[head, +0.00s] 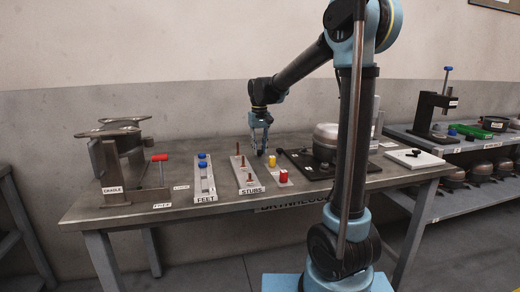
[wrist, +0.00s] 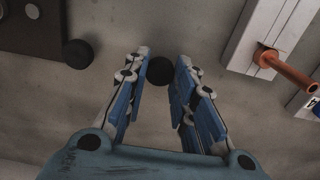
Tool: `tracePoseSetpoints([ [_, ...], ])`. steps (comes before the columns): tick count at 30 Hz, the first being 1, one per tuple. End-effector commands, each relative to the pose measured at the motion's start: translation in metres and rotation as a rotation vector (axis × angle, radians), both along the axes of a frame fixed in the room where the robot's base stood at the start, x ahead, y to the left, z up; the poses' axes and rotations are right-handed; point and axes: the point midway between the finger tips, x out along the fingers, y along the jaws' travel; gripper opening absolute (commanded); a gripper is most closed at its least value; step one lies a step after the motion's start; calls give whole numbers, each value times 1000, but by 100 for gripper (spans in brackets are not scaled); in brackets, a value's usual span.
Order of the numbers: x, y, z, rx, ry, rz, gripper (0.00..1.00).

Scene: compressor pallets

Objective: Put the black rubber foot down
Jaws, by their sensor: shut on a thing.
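The black rubber foot (wrist: 160,70) is a dark round disc between my fingertips in the wrist view. My gripper (wrist: 161,72) is shut on it, pointing down over the grey table (head: 222,205). In the head view my gripper (head: 260,150) is low over the table, behind the stubs rack; the held foot is too small to make out there. I cannot tell whether the foot touches the tabletop. A second black disc (wrist: 77,53) lies apart on the table to the left in the wrist view.
The stubs rack (head: 249,190) with copper rods stands near my gripper, with yellow (head: 272,161) and red (head: 283,176) pieces beside it. The feet rack (head: 205,197) holds blue-topped pieces. A compressor dome (head: 327,133) sits on a black plate. Bare tabletop surrounds my fingers.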

Motion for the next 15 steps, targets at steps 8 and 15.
tracePoseSetpoints([
  [8,0,0,-1,0,0,0,38],
  [15,0,0,-1,0,0,0,44],
])
